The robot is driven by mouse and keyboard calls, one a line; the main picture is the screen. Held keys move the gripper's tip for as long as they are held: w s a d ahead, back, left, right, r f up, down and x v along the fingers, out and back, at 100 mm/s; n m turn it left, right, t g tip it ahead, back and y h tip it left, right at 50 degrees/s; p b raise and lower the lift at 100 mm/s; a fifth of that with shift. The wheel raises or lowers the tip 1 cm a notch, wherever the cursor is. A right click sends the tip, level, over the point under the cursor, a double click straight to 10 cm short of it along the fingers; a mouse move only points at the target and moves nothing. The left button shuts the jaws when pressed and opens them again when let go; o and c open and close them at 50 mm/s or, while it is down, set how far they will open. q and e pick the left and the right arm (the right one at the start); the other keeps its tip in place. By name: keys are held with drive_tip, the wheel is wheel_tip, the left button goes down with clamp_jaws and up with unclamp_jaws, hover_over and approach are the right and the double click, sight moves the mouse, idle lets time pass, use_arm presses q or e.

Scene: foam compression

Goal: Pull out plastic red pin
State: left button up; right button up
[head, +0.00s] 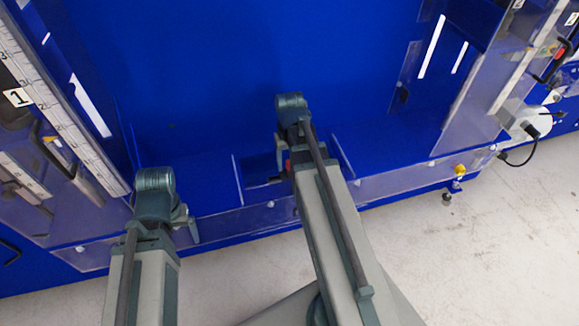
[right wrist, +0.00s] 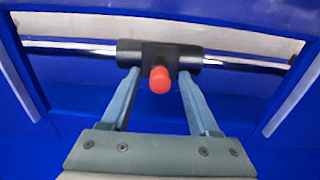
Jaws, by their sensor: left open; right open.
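The red pin (right wrist: 160,79) is a short rounded red knob on the front of a black T-shaped block (right wrist: 158,54). The block sits on a shiny horizontal rod (right wrist: 80,48). My right gripper (right wrist: 157,84) is open, with one finger on each side of the pin and a gap to the knob on both sides. Its fingertips reach up to the black block; I cannot tell whether they touch it. In the head view a small red spot of the pin (head: 288,165) shows beside my right wrist, which hides most of it. My left gripper (head: 191,224) is open and empty, at the blue front edge.
A blue machine panel (head: 220,60) fills the back. A clear panel with a ruler scale (head: 52,102) stands at the left, and another clear panel (head: 500,75) at the right. The pale floor (head: 480,250) in front is clear.

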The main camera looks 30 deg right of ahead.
idle(0.5)
clamp_jaws()
idle(0.6)
drive_tip(key=shift+r, duration=0.2)
idle(0.7)
drive_tip(key=shift+r+p, duration=2.8)
drive_tip(key=shift+p, duration=0.25)
